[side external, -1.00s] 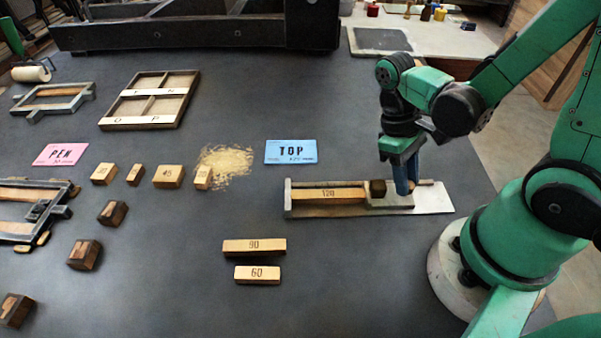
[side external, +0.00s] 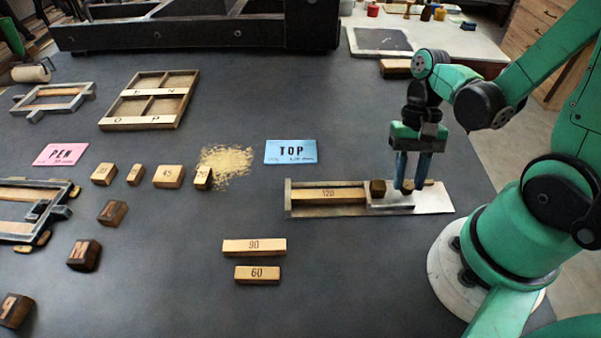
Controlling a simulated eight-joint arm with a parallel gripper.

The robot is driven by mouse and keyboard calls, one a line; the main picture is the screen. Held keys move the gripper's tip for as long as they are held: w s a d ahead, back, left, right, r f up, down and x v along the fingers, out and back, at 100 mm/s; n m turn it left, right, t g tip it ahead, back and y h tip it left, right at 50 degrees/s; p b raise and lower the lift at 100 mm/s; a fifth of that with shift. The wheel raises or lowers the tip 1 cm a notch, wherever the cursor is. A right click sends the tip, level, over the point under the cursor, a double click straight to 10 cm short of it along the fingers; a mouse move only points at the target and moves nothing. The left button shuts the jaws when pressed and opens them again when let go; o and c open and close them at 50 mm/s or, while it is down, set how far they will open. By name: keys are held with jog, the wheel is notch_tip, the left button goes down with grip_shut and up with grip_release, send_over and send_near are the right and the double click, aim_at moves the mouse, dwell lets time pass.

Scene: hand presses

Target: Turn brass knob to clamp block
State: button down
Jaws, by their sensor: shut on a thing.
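A wooden bar marked 120 (side external: 328,194) lies in a shallow grey tray (side external: 434,204). A small dark brown block (side external: 377,187) sits just right of the bar's end. My gripper (side external: 411,188) points down over the right part of the tray, to the right of the block. Its two blue fingers show side by side, shut on a small brownish piece low between them, which I take to be the brass knob (side external: 408,187). The fingers partly hide the knob. I cannot tell whether anything presses against the block.
Bars marked 90 (side external: 254,246) and 60 (side external: 257,274) lie in front of the tray. A blue TOP card (side external: 290,151) lies behind it. Several wooden blocks, a pink PEN card (side external: 61,155), a divided tray (side external: 139,121) and frames are at left.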

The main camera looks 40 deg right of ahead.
jog(key=m+t, duration=0.1)
jog(key=m, duration=0.2)
jog(key=shift+s+d+m+y, duration=0.1)
jog(key=shift+m+y, duration=0.2)
jog(key=shift+m, duration=0.1)
jog(key=shift+s+m+t, duration=0.1)
jog(key=shift+m+t, duration=0.8)
jog(key=shift+m, duration=1.1)
jog(key=c, duration=0.6)
grip_release()
jog(key=shift+y, duration=0.3)
jog(key=shift+v, duration=2.8)
